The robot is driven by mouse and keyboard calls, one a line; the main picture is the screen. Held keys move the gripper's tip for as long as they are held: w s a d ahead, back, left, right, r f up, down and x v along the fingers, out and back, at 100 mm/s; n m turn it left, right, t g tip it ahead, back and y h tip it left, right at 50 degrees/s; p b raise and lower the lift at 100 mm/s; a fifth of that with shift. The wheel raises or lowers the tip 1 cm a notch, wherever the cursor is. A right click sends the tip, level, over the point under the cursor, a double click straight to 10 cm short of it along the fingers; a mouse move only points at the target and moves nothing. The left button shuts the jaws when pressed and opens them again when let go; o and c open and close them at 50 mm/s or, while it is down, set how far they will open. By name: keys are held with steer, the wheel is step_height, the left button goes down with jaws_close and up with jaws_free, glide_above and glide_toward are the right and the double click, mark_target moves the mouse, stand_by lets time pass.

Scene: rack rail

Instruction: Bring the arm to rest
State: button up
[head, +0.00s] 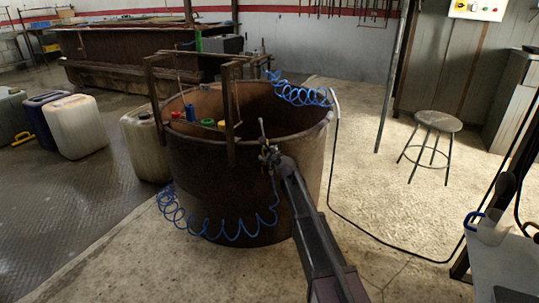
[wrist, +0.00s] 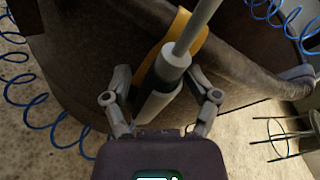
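My gripper (wrist: 160,74) is at the near side of a large rusty tub (head: 245,178), close to its outer wall. Its two fingers stand apart. Between them, in the wrist view, lies a grey cylinder (wrist: 172,72) with a thin rod. The right fingertip is close to the cylinder, and a gap shows on the left; I cannot tell whether either finger touches it. A yellow-orange strip (wrist: 190,45) runs behind the cylinder. In the head view, my gripper (head: 266,152) is small beside an upright grey rod (head: 262,128). My arm reaches forward from the lower right.
A rusty frame (head: 231,120) stands over the tub's left side. Blue coiled hoses (head: 215,232) hang at the tub's front and far rim. A black cable crosses the floor to the right. A round stool (head: 438,121) and a bench with a jug (head: 493,228) stand right.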

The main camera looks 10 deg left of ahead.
steer(key=shift+s+r, duration=0.1)
stand_by(0.3)
steer(key=shift+d+r, duration=0.1)
steer(key=shift+r, duration=0.05)
step_height(320, 180, up, 5)
steer(key=p, duration=0.5)
steer(key=shift+f, duration=0.2)
steer(key=shift+s, duration=0.35)
steer(key=shift+s, duration=0.2)
